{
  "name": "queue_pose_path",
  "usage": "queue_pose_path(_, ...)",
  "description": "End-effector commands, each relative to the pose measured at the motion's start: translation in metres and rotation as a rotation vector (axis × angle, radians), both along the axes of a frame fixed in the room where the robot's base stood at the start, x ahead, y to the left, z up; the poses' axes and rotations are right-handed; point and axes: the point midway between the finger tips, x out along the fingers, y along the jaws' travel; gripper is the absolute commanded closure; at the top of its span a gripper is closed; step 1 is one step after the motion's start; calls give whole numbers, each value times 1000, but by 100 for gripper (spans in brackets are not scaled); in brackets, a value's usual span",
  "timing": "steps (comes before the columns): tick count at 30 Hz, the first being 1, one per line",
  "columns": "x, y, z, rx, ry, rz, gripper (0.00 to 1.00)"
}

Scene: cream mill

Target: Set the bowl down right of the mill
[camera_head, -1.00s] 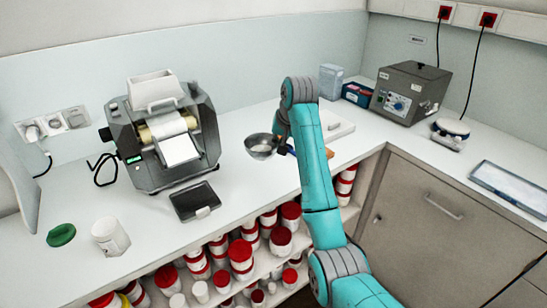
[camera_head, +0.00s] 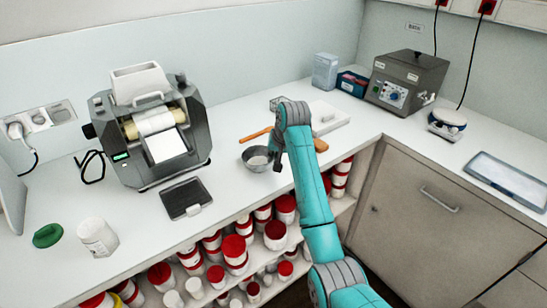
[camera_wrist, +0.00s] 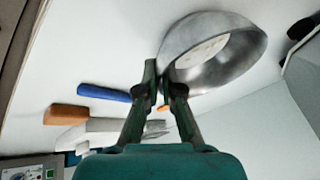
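The metal bowl (camera_head: 256,163) has pale contents and is at the counter's front part, right of the grey mill (camera_head: 148,145) with its white hopper. A gap of bare counter lies between them. My gripper (camera_head: 276,166) is at the bowl's right rim. In the wrist view, the bowl (camera_wrist: 232,70) fills the upper right, and my gripper's two fingers (camera_wrist: 165,88) are closed on its rim, one on each side. I cannot tell whether the bowl's base touches the counter. My arm hides part of the counter right of the bowl.
A black tablet-like pad (camera_head: 184,197) lies in front of the mill. An orange handle (camera_head: 254,135) is just behind the bowl. A white board (camera_head: 325,118) lies to the right. In the wrist view, a blue handle (camera_wrist: 104,92) and a brown handle (camera_wrist: 68,115) lie left of the fingers.

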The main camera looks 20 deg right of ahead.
Motion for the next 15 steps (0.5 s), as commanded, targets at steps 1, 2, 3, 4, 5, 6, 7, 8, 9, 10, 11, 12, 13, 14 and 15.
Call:
queue_pose_path(1, 0, 0, -3, 0, 0, 0, 100)
queue_pose_path(2, 0, 0, -4, 0, -1, 0, 100)
queue_pose_path(3, 0, 0, -3, 0, -1, 0, 100)
queue_pose_path(4, 0, 0, -3, 0, -1, 0, 100)
queue_pose_path(5, 0, 0, -3, 0, -1, 0, 100)
queue_pose_path(6, 0, 0, -3, 0, -1, 0, 100)
queue_pose_path(7, 0, 0, -3, 0, -1, 0, 100)
queue_pose_path(8, 0, 0, -3, 0, -1, 0, 100)
queue_pose_path(9, 0, 0, -4, 0, -1, 0, 100)
queue_pose_path(10, 0, 0, -5, 0, -1, 0, 100)
queue_pose_path(11, 0, 0, -6, 0, 0, 0, 100)
queue_pose_path(12, 0, 0, -5, 0, 0, 0, 86)
queue_pose_path(13, 0, 0, -5, 0, 0, 0, 78)
queue_pose_path(14, 0, 0, -5, 0, 0, 0, 71)
queue_pose_path(15, 0, 0, -5, 0, 0, 0, 69)
